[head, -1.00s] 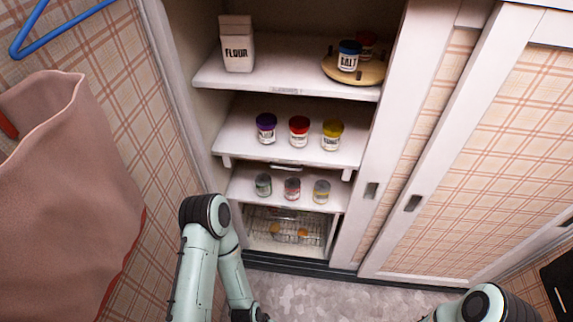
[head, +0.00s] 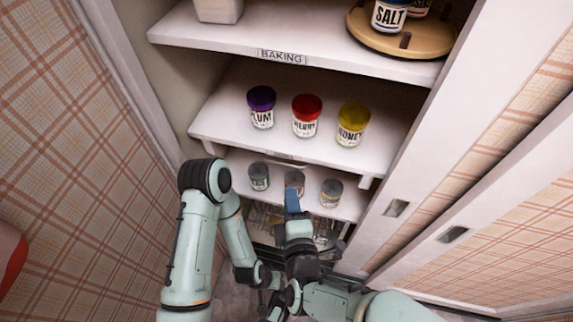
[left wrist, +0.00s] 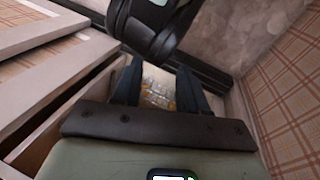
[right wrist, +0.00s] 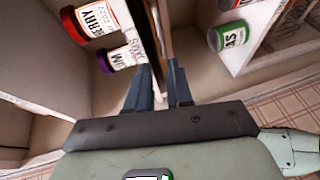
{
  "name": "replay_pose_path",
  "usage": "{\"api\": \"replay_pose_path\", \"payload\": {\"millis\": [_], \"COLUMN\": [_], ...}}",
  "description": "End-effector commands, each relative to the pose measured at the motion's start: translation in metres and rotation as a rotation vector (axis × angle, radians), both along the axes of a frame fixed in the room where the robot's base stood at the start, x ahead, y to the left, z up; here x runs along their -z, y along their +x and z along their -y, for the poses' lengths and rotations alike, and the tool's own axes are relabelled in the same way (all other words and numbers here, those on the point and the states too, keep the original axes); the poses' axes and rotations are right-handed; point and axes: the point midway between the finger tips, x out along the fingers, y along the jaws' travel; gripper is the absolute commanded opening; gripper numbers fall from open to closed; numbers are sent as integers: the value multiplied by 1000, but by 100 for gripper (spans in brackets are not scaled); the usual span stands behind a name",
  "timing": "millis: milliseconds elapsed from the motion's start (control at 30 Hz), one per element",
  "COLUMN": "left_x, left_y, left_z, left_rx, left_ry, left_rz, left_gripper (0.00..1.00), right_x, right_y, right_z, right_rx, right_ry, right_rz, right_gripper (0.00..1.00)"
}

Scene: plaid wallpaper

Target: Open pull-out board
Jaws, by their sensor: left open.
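The pull-out board sits under the middle shelf, its front handle (head: 287,162) showing as a short bar; the board looks pushed in. My right gripper (head: 292,195) is in front of the shelves, just below the handle in the head view, hiding part of a lower jar. In the right wrist view its fingers (right wrist: 160,85) are a little apart, with a pale shelf edge beyond the gap. I cannot tell whether they touch the handle. My left gripper is low, partly hidden by the right arm in the head view; its fingers (left wrist: 158,88) are open and empty.
The middle shelf (head: 230,120) bears plum, cherry and honey jars. The lower shelf (head: 240,188) holds three jars, with a wire basket (head: 262,218) below. A salt jar (head: 390,14) stands on a turntable (head: 365,38) above. Sliding doors (head: 440,150) stand at the right.

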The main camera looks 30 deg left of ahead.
Motion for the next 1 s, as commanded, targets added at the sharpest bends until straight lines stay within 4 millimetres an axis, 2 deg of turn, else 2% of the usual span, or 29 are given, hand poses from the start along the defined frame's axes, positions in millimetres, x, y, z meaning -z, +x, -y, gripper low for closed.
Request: {"api": "replay_pose_path", "payload": {"millis": [300,500,700,967,1000], "left_x": [18,24,26,26,26], "left_y": [22,32,36,37,37], "left_z": [-11,-16,-19,-19,-19], "left_rx": [-24,-35,-39,-40,-40], "left_ry": [29,42,47,47,47], "left_rz": [56,83,95,96,96], "left_gripper": [43,43,43,43,43], "right_x": [16,21,23,22,22], "right_y": [55,79,88,89,89], "right_z": [-40,-57,-65,-65,-65], "right_rx": [1,0,-1,-1,-1], "right_ry": [0,0,0,-1,-1], "right_rz": [-1,-2,-2,-3,-3], "right_gripper": [21,21,21,21,11]}}
